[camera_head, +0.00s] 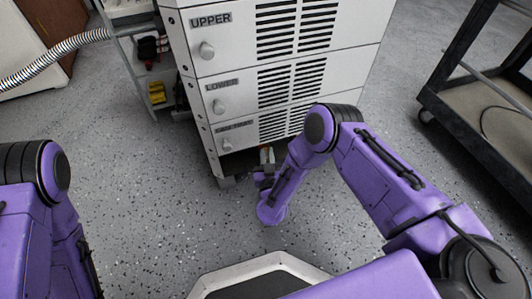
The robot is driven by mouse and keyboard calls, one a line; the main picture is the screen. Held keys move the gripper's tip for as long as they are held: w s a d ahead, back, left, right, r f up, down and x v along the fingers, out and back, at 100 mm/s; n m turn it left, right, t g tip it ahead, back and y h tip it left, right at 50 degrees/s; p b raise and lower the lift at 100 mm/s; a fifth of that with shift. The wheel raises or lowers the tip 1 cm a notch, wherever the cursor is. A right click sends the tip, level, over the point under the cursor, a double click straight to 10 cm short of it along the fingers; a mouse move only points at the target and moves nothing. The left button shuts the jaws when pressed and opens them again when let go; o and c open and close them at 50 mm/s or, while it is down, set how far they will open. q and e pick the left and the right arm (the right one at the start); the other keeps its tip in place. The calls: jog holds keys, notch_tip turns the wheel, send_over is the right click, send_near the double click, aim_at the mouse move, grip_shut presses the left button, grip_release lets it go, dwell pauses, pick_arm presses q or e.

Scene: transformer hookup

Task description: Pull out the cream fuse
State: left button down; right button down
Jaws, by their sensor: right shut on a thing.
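The grey cabinet (225,60) stands ahead, with panels marked UPPER, LOWER and a third label too small to read. At its base is a dark open gap. My right gripper (265,170) is low in front of this gap, reached from the right by my purple arm. It is shut on a small pale piece that looks like the cream fuse (267,155). Most of the fuse is hidden by the fingers, and I cannot tell whether it is still seated. My left arm is at the left edge; its gripper is out of view.
A shelf with a yellow item (157,92) and dark items stands left of the cabinet. A dark cart (470,125) with a cable is at the right. A ribbed hose (55,55) runs at the upper left. The speckled floor between is clear.

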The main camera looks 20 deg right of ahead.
jog(key=shift+s+d+p, duration=0.1)
jog(key=shift+s+p, duration=0.9)
jog(key=shift+s, duration=1.15)
